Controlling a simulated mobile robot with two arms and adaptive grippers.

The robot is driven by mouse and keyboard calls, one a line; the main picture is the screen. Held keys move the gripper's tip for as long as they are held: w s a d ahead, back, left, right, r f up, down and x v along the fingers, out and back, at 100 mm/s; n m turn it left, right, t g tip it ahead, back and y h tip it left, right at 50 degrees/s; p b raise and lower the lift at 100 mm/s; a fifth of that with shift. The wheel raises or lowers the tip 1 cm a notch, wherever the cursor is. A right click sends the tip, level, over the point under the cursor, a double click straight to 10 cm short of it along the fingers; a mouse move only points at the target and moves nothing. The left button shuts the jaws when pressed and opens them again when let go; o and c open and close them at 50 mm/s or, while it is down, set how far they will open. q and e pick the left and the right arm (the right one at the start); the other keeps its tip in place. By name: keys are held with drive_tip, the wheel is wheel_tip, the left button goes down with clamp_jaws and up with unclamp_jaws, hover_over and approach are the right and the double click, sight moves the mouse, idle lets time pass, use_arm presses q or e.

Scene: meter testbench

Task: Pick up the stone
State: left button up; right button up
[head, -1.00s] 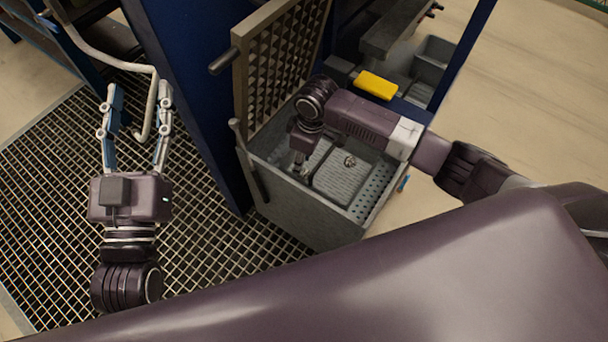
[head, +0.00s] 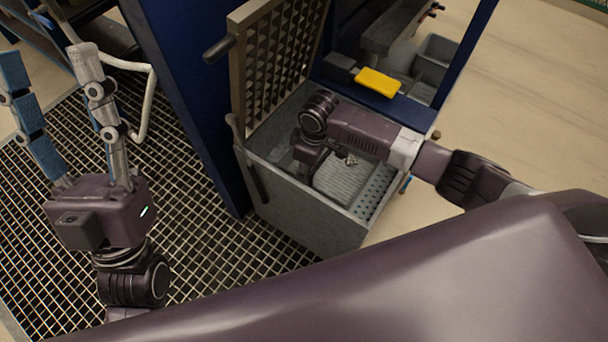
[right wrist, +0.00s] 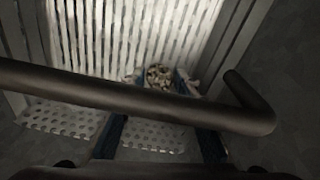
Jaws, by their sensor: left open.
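The stone (head: 350,160) is a small, lumpy grey piece on the ribbed plate in the open grey bin (head: 305,215). In the right wrist view the stone (right wrist: 158,76) looks pale and lies on or beside white slats, near my right fingertips. My right gripper (right wrist: 158,80) points down into the bin; its blue-padded fingers stand apart, with the stone around the space between the tips. I cannot tell whether they touch it. In the head view its fingers are mostly hidden by my wrist. My left gripper (head: 48,55) is open and empty over the floor grating at the left.
A dark bar (right wrist: 150,103) crosses close before the right wrist camera. A raised lattice lid (head: 280,65) stands at the bin's back left. A blue cabinet post (head: 185,100), a yellow block (head: 378,82) and a pale bent pipe (head: 148,100) are nearby. Floor at right is clear.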

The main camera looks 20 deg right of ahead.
drive_tip(key=shift+f, duration=0.1)
drive_tip(key=c, duration=0.8)
